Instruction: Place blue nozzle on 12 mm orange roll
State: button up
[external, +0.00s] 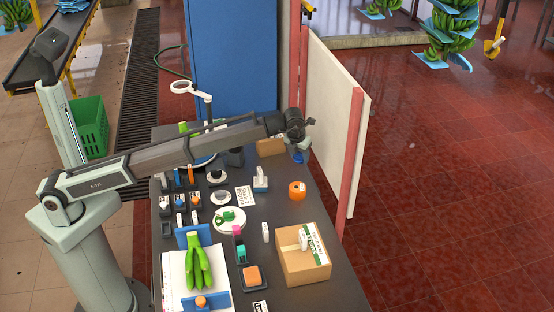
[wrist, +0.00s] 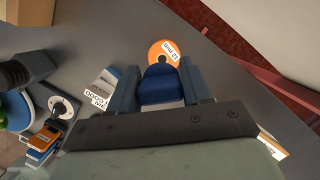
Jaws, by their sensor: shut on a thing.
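The orange roll (external: 297,190) stands on the dark table near its right edge. In the wrist view the orange roll (wrist: 163,48) shows a white "12 mm" label, and its lower part is hidden behind the nozzle. My gripper (external: 298,148) is above the table, behind the roll in the external view and apart from it. In the wrist view my gripper (wrist: 158,80) is shut on the blue nozzle (wrist: 160,88), which sits between the two dark fingers. The blue nozzle (external: 298,157) also shows small below the gripper in the external view.
A white-and-blue device (external: 260,180) stands left of the roll. A cardboard box (external: 303,262) is in front of it, with green bananas (external: 197,264) on the left. A white panel (external: 335,110) with a red post (external: 353,150) borders the table's right side.

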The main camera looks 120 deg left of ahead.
aim_at(299, 185)
jog(key=shift+f, duration=6.4)
jog(key=shift+f, duration=0.1)
jog(key=o, duration=1)
jog(key=shift+o, duration=0.2)
jog(key=v, duration=1.2)
jog(key=shift+d, duration=0.15)
